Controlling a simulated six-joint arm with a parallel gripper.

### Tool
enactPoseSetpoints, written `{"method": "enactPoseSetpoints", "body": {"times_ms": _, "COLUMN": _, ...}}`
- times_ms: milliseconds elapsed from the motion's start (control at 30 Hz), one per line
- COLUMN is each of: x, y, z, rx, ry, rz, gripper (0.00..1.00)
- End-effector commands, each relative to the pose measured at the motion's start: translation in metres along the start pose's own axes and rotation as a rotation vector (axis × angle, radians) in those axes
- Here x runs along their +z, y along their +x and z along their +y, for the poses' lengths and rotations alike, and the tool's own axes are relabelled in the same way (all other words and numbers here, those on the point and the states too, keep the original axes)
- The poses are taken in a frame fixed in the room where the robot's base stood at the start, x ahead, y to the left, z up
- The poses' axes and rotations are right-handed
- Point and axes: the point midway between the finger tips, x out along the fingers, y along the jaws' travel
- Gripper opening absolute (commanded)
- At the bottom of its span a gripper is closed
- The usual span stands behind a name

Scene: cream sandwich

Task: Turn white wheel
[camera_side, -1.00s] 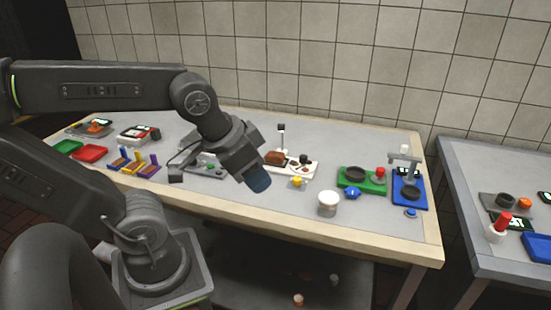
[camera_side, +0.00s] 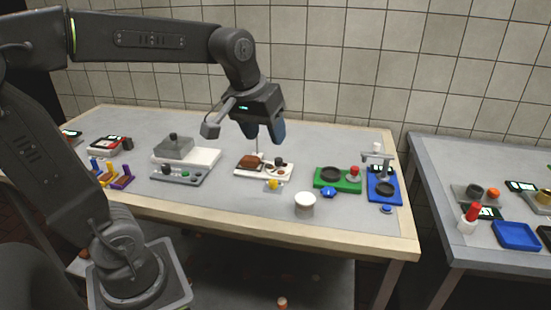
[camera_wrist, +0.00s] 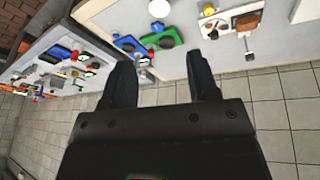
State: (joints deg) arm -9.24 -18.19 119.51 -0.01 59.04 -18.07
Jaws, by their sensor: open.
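A white, round, drum-like piece (camera_side: 305,203) stands near the front edge of the table, left of the blue knob. It is the only large white round thing I see, but I cannot tell for sure that it is the wheel. It also shows at the top of the wrist view (camera_wrist: 158,8). My gripper (camera_side: 264,135) is open and empty, fingers pointing down above the back of the table. It is up and to the left of the white piece, well apart from it. In the wrist view both fingers (camera_wrist: 160,62) are spread with nothing between them.
A white board (camera_side: 247,176) with a brown item and a thin post stands below my gripper. A green board (camera_side: 325,183) and a blue stand (camera_side: 383,196) are to the right. A grey-and-white device (camera_side: 180,178) is to the left. A second table (camera_side: 440,170) stands at right.

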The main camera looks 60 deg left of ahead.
Motion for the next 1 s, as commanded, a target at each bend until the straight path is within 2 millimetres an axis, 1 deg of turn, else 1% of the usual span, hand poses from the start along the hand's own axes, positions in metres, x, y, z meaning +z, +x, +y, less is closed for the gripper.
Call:
{"method": "enactPoseSetpoints", "body": {"times_ms": 33, "x": -0.024, "y": 0.007, "z": -0.003, "rx": -0.021, "ry": -0.081, "rz": -0.026, "gripper": 0.54}}
{"method": "enactPoseSetpoints", "body": {"times_ms": 100, "x": -0.053, "y": 0.017, "z": -0.009, "rx": -0.045, "ry": -0.192, "rz": -0.054, "gripper": 0.54}}
{"method": "enactPoseSetpoints", "body": {"times_ms": 167, "x": -0.078, "y": 0.027, "z": -0.015, "rx": -0.066, "ry": -0.287, "rz": -0.077, "gripper": 0.54}}
{"method": "enactPoseSetpoints", "body": {"times_ms": 200, "x": -0.093, "y": 0.035, "z": -0.021, "rx": -0.081, "ry": -0.35, "rz": -0.092, "gripper": 0.54}}
{"method": "enactPoseSetpoints", "body": {"times_ms": 267, "x": -0.116, "y": 0.049, "z": -0.031, "rx": -0.104, "ry": -0.445, "rz": -0.114, "gripper": 0.54}}
{"method": "enactPoseSetpoints", "body": {"times_ms": 300, "x": -0.131, "y": 0.059, "z": -0.038, "rx": -0.12, "ry": -0.51, "rz": -0.127, "gripper": 0.54}}
{"method": "enactPoseSetpoints", "body": {"times_ms": 367, "x": -0.151, "y": 0.075, "z": -0.051, "rx": -0.144, "ry": -0.605, "rz": -0.147, "gripper": 0.54}}
{"method": "enactPoseSetpoints", "body": {"times_ms": 400, "x": -0.163, "y": 0.086, "z": -0.061, "rx": -0.16, "ry": -0.668, "rz": -0.161, "gripper": 0.54}}
{"method": "enactPoseSetpoints", "body": {"times_ms": 500, "x": -0.189, "y": 0.116, "z": -0.085, "rx": -0.199, "ry": -0.815, "rz": -0.19, "gripper": 0.54}}
{"method": "enactPoseSetpoints", "body": {"times_ms": 600, "x": -0.206, "y": 0.141, "z": -0.108, "rx": -0.233, "ry": -0.937, "rz": -0.211, "gripper": 0.54}}
{"method": "enactPoseSetpoints", "body": {"times_ms": 733, "x": -0.218, "y": 0.163, "z": -0.128, "rx": -0.262, "ry": -1.04, "rz": -0.229, "gripper": 0.54}}
{"method": "enactPoseSetpoints", "body": {"times_ms": 867, "x": -0.221, "y": 0.172, "z": -0.136, "rx": -0.274, "ry": -1.082, "rz": -0.235, "gripper": 0.54}}
{"method": "enactPoseSetpoints", "body": {"times_ms": 1000, "x": -0.218, "y": 0.184, "z": -0.138, "rx": -0.277, "ry": -1.087, "rz": -0.238, "gripper": 0.54}}
